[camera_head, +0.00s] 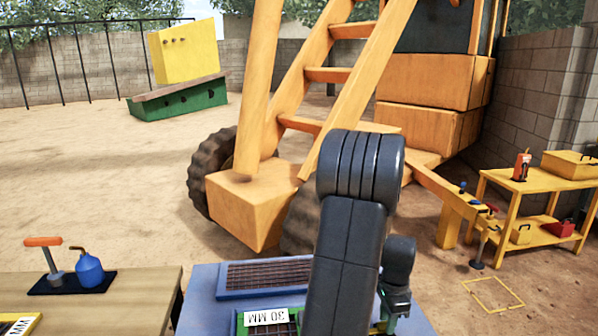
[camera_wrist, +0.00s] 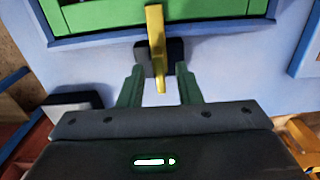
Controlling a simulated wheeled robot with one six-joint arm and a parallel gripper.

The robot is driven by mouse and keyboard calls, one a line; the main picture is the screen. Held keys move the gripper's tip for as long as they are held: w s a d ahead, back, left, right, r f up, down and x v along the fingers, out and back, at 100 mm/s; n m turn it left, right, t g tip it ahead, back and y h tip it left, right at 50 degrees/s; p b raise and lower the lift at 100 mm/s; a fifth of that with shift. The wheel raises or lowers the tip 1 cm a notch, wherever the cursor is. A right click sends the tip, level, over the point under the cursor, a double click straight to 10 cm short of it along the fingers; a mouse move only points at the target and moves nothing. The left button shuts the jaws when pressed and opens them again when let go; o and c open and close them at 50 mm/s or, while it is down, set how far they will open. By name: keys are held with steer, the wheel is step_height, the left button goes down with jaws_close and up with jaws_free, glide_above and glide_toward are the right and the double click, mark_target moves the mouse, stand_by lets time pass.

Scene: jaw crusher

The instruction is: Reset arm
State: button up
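In the wrist view my gripper (camera_wrist: 160,79) has its two green fingers spread, with a gap on each side of a yellow lever (camera_wrist: 156,45). The lever stands between and beyond the fingers, in front of a small dark block (camera_wrist: 174,52) on a blue surface (camera_wrist: 105,66). The fingers do not appear to touch the lever. A green panel (camera_wrist: 100,12) lies past it. In the head view my dark arm reaches down over the blue frame (camera_head: 208,296) and hides part of it. The gripper's fingers cannot be made out there.
A green-edged screen with a "30 MM" label (camera_head: 267,317) lies on the blue frame. A wooden table (camera_head: 150,285) at left holds a blue oil can (camera_head: 89,271) and an orange-handled tool (camera_head: 43,242). A yellow shelf (camera_head: 530,185) stands at right, a yellow loader (camera_head: 430,85) behind.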

stand_by(0.4)
step_height(320, 180, up, 14)
step_height(320, 180, down, 14)
steer(key=shift+r, duration=0.1)
steer(key=shift+n, duration=0.3)
steer(key=n, duration=0.3)
steer(key=shift+n, duration=0.4)
steer(key=n, duration=0.5)
steer(key=shift+n, duration=0.3)
